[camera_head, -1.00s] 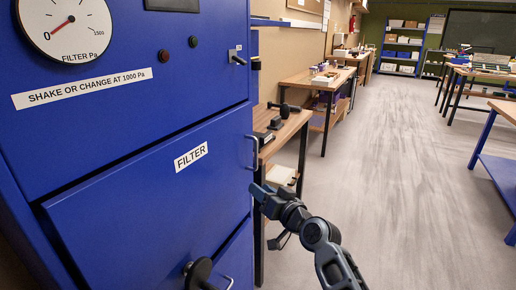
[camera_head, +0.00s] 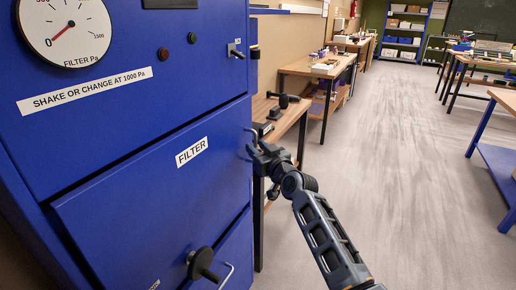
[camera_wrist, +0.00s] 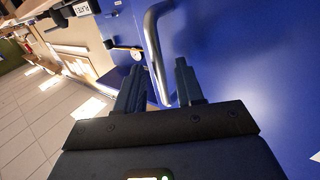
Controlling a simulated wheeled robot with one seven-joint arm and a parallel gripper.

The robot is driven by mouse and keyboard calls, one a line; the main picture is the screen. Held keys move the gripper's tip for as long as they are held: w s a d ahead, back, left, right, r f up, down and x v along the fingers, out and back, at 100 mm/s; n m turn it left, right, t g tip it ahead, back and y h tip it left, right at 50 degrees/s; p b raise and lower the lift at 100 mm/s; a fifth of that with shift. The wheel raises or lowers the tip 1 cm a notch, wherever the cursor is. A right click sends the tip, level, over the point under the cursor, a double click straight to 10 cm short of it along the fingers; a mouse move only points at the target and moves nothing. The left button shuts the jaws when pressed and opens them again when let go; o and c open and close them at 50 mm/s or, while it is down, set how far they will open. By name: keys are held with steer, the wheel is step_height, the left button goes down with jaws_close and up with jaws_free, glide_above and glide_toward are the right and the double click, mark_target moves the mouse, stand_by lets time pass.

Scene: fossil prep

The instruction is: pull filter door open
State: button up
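The blue filter door (camera_head: 130,205) with a white FILTER label fills the lower left of the head view. Its upright bar handle (camera_head: 249,136) is at the door's right edge, partly hidden by my gripper (camera_head: 259,152). In the wrist view the silver handle (camera_wrist: 157,55) runs between the two dark fingers of my gripper (camera_wrist: 159,85). The fingers are apart, with a visible gap on each side of the bar. The door's blue face lies to the right in that view.
A black knob (camera_head: 203,263) sticks out low on the cabinet. A gauge (camera_head: 66,30) and a small lever (camera_head: 235,51) are above the door. A wooden bench (camera_head: 281,118) with dark tools stands close behind my gripper. The grey floor (camera_head: 400,190) to the right is clear.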

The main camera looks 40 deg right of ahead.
steer(key=shift+c, duration=0.3)
jaws_close()
stand_by(0.4)
